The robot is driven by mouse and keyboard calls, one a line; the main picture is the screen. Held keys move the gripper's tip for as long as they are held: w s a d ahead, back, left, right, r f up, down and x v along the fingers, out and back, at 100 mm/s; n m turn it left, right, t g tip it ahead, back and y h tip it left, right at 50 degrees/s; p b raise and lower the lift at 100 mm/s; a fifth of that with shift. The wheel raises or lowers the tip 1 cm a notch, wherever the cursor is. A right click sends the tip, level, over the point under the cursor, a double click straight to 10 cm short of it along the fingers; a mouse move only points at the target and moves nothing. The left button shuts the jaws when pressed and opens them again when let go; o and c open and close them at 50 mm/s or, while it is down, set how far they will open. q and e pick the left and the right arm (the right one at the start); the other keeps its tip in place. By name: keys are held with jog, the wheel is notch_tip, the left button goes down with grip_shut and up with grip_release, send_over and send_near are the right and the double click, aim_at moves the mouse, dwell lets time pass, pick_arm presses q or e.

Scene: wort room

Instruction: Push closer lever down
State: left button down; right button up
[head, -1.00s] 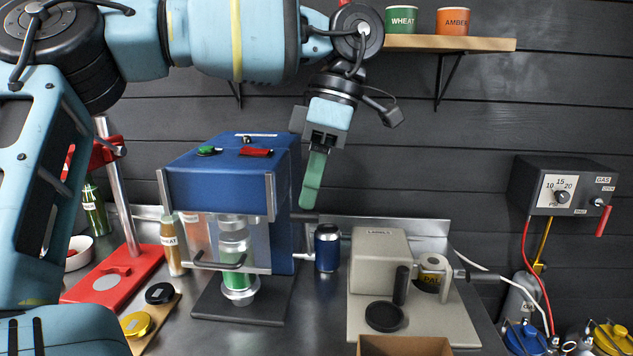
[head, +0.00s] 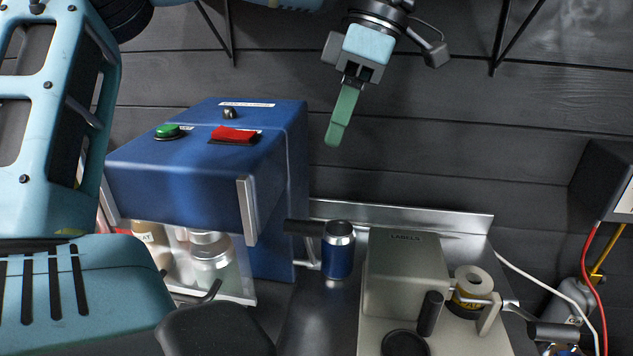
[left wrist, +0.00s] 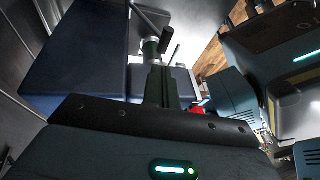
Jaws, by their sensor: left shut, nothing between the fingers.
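The closer is the blue machine (head: 205,150) at left in the head view, with a green button (head: 167,131) and a red switch (head: 234,135) on top. A dark bar-like handle (head: 302,227) sticks out at its right side, beside the blue can; I take it for the lever. My left gripper (head: 338,133) is shut and empty, its green fingers pointing down, above and right of this handle and apart from it in the picture. The left wrist view shows the fingers (left wrist: 152,52) beside the blue housing (left wrist: 75,55). My right gripper is not in view.
A blue can (head: 338,250) stands right of the machine. A beige label machine (head: 405,275) with a roll (head: 468,288) is further right. A steel backsplash (head: 420,217) runs behind them. A grey box with red and yellow hoses is at far right.

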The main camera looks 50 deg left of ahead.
pick_arm(q)
jog(key=shift+s, duration=0.1)
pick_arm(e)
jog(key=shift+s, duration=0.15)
pick_arm(q)
jog(key=p+x, duration=0.1)
jog(key=x, duration=0.9)
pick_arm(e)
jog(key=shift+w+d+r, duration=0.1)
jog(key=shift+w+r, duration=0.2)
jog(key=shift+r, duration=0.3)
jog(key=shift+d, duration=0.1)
